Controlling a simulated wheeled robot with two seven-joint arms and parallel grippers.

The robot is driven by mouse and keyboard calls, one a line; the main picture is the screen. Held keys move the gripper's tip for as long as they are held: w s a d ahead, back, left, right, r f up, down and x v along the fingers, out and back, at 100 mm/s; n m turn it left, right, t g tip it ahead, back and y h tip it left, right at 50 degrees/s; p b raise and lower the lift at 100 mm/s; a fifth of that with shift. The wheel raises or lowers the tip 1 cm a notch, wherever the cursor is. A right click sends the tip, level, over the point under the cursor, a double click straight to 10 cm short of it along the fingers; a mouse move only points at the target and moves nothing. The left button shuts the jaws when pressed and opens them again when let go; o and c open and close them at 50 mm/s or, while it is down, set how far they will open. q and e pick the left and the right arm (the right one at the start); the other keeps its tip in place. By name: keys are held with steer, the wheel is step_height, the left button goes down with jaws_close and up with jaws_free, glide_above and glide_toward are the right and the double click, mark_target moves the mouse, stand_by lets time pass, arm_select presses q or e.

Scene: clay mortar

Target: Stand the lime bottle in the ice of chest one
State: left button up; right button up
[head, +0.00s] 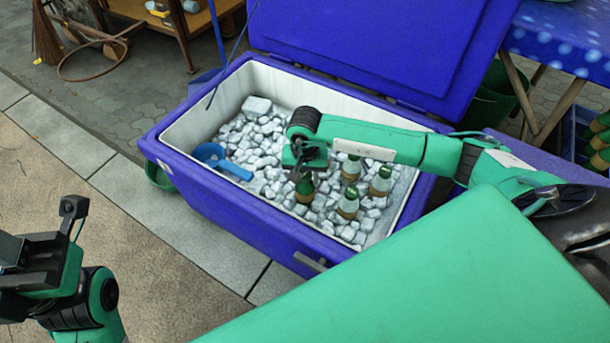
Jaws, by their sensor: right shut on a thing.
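The chest (190,190) is a blue cooler with a white inside and its lid up, filled with ice (259,140). My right gripper (305,172) reaches over the ice from the right and is shut on a green bottle with a tan band, which looks like the lime bottle (304,191). The bottle looks about upright with its lower end at the ice; the gripper covers its top. I cannot tell how deep it sits. My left gripper (45,240) is at the lower left, away from the chest, partly cut off; its jaw opening is unclear.
Several pale bottles with green tops (347,203) stand in the ice just right of the held bottle. A blue scoop (222,162) lies in the ice at the left. The raised lid (385,45) rises behind. The ice at the left back is free of bottles.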

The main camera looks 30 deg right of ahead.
steer(key=shift+f+b, duration=0.4)
steer(key=shift+f, duration=0.05)
steer(key=o, duration=1.5)
steer(key=shift+o, duration=0.2)
